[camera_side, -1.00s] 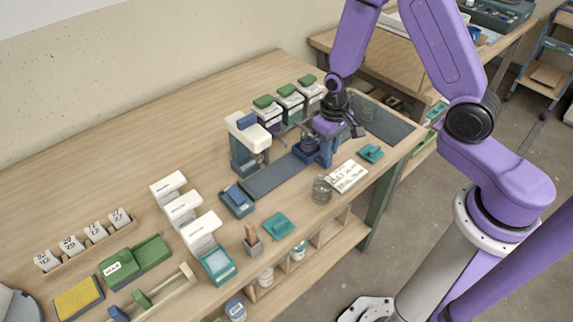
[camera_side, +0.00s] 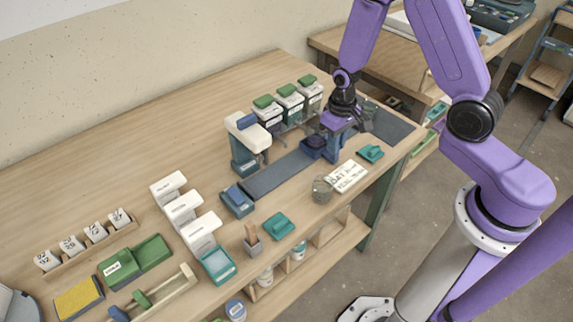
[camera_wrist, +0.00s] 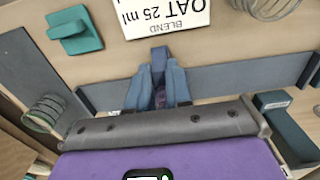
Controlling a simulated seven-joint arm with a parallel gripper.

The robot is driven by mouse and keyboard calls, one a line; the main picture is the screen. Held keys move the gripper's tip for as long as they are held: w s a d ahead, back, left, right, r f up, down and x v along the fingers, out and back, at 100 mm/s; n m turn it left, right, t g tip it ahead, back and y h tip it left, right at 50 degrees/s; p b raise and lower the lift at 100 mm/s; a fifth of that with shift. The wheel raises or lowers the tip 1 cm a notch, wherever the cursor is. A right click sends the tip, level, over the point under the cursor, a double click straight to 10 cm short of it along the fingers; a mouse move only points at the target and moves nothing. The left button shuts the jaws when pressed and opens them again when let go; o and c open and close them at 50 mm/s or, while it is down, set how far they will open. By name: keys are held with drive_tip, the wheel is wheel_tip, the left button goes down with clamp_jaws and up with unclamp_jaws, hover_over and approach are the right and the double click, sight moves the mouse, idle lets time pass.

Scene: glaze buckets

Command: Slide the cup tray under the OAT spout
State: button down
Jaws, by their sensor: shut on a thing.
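The cup tray (camera_side: 313,147) is a small dark blue piece on the dark grey track (camera_side: 272,175), towards the track's right end and in front of the dispensers. My gripper (camera_side: 331,133) is at its right side, pointing down and shut on it. In the wrist view my fingers (camera_wrist: 157,88) close around a narrow blue part; the rest of the tray is mostly hidden. Several green-lidded dispensers (camera_side: 290,98) stand behind the track. Their labels are too small to read, so I cannot tell which spout is OAT. A card (camera_wrist: 157,12) reads "BLEND OAT 25 ml".
A white-topped dispenser (camera_side: 248,135) stands behind the track's left part. Another clear jar (camera_wrist: 45,110) stands close to my gripper. The track left of the tray is clear.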

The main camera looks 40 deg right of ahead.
drive_tip(key=shift+d, duration=1.75)
drive_tip(key=c, duration=1.1)
unclamp_jaws()
drive_tip(key=shift+r, duration=3.5)
drive_tip(key=s+a+r+n, duration=0.6)
drive_tip(key=s+a+r, duration=0.1)
drive_tip(key=s+a, duration=0.1)
drive_tip(key=s+r+n, duration=0.1)
drive_tip(key=s+n, duration=0.1)
drive_tip(key=s, duration=0.3)
drive_tip(key=s+r+n, duration=0.2)
drive_tip(key=s, duration=0.3)
drive_tip(key=s+a+r+n, duration=0.1)
drive_tip(key=s+r+n, duration=0.1)
drive_tip(key=s, duration=0.3)
drive_tip(key=shift+s+n, duration=0.2)
drive_tip(key=shift+n, duration=0.1)
